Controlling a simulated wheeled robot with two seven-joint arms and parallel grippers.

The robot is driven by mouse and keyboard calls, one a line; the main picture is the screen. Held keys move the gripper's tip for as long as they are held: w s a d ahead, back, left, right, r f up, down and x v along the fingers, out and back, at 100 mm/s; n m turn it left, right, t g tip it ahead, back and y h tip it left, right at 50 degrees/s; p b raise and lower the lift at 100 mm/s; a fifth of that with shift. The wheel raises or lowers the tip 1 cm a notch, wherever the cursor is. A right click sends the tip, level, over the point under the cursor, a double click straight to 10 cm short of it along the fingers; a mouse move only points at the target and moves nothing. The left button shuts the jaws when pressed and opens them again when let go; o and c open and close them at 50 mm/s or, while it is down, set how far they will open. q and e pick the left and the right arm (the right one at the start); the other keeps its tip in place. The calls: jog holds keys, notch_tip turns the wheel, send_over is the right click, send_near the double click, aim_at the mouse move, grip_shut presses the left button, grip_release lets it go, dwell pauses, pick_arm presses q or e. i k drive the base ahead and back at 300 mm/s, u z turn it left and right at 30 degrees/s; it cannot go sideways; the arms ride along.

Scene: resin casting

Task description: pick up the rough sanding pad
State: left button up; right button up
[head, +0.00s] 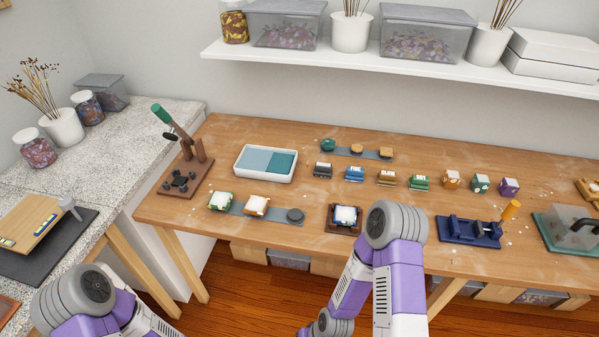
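A row of small labelled blocks that look like sanding pads lies on the wooden bench: a dark grey one (323,170), a blue one (355,174), a tan one (387,178) and a green one (419,183). They stand apart from each other, with nothing on them. Their labels are too small to read, so I cannot tell which is the rough one. Links of my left arm show at the lower left and links of my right arm at the lower middle, in front of the bench. Neither gripper is in view.
A white two-part tray (265,175) and a lever press (184,165) stand to the left. A brown holder (344,221) with a white-topped piece is at the front edge. A blue jig (469,231) is to the right. Several dice lie beyond the green block.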

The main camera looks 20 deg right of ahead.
aim_at(321, 170)
jog(key=u, duration=0.55)
jog(key=i, duration=0.7)
jog(key=z, duration=1.75)
